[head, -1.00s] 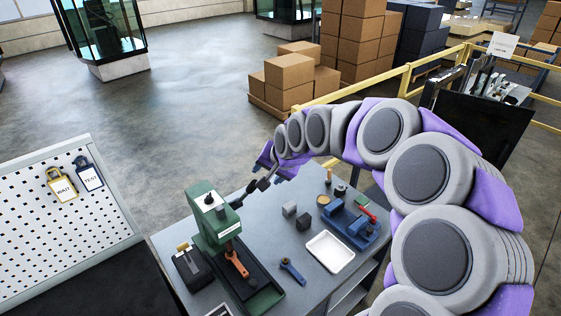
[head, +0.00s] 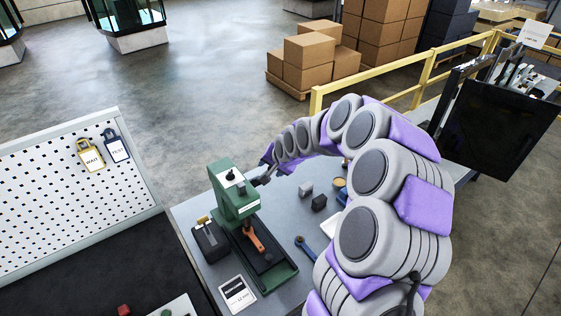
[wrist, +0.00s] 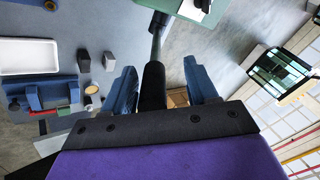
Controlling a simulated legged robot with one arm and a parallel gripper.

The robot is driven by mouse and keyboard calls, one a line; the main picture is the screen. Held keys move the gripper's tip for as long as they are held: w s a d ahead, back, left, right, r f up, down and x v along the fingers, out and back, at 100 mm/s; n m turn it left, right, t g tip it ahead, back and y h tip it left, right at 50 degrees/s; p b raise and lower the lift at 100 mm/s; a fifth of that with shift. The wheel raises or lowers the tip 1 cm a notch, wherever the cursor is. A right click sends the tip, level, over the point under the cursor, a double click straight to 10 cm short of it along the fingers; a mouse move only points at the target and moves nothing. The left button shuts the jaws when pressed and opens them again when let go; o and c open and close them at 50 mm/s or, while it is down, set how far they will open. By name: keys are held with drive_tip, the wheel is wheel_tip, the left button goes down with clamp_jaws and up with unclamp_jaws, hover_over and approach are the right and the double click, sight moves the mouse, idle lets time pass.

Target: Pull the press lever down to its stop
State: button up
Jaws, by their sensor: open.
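The green press (head: 228,192) stands on the grey table, with an orange part (head: 254,237) low on its front. Its lever (head: 263,180) sticks out from the press's right side, partly hidden by my arm. In the wrist view the lever's thin shaft (wrist: 157,42) runs from a green corner of the press (wrist: 200,10) to a thick black grip (wrist: 153,85). My gripper (wrist: 160,68) is open, with one blue finger on each side of the black grip. Gaps show between the grip and both fingers. In the head view the gripper is small and its fingers are hard to make out.
A black box (head: 211,241) and a labelled card (head: 237,294) lie by the press. A blue wrench (head: 305,248) and small blocks (head: 319,202) are to its right. The wrist view shows a white tray (wrist: 28,57) and a blue fixture (wrist: 48,92). A pegboard (head: 70,190) stands left.

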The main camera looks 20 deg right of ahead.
drive_tip(key=shift+a, duration=0.35)
drive_tip(key=shift+d, duration=1.25)
drive_tip(key=shift+c, duration=1.2)
drive_tip(key=shift+d+f, duration=0.1)
drive_tip(key=shift+d, duration=0.25)
drive_tip(key=c, duration=0.3)
drive_tip(key=shift+a, duration=0.5)
clamp_jaws()
drive_tip(key=shift+a, duration=0.3)
drive_tip(key=shift+f, duration=0.1)
